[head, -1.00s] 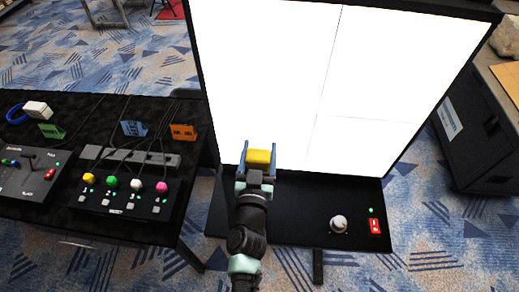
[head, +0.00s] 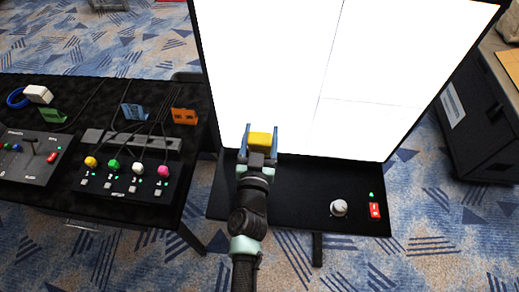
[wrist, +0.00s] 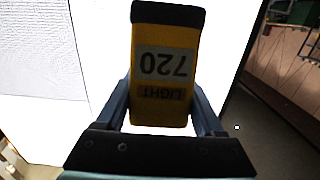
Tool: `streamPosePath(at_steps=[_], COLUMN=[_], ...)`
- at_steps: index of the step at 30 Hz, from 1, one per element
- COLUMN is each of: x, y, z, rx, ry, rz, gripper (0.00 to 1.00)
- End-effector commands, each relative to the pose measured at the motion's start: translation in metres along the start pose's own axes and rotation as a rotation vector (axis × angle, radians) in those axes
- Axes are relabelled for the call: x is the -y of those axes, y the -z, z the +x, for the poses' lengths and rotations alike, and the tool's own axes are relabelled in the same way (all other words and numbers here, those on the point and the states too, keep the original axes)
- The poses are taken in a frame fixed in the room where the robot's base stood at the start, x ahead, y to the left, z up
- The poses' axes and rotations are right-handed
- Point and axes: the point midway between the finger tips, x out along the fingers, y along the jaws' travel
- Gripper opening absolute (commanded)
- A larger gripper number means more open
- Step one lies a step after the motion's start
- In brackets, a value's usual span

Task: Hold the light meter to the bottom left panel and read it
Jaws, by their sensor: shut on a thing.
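The light meter (head: 260,140) is a yellow block with a dark end. My gripper (head: 261,143) is shut on it, with blue fingers on both its sides. In the wrist view the meter (wrist: 163,95) shows a label reading "LIGHT" and a display reading 720, both upside down. The video wall's bottom left panel (head: 262,105) is lit bright white behind the meter. The meter overlaps the panel's lower part in the head view. I cannot tell whether it touches the panel.
A black table (head: 70,205) at left holds control boxes, coloured plugs and tags. A dark cabinet (head: 478,135) stands at right.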

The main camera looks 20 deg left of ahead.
Motion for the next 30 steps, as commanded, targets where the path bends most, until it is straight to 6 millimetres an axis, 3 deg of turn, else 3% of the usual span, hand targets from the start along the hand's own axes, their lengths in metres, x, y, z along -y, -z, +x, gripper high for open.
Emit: streamPosePath(at_steps=[5, 30], x=[0.0, 0.0], y=[0.001, -0.005], z=[-0.006, -0.13], rx=[-0.001, 0.0], ry=[0.0, 0.0], rz=[-0.001, -0.001], gripper=[0.03, 0.03])
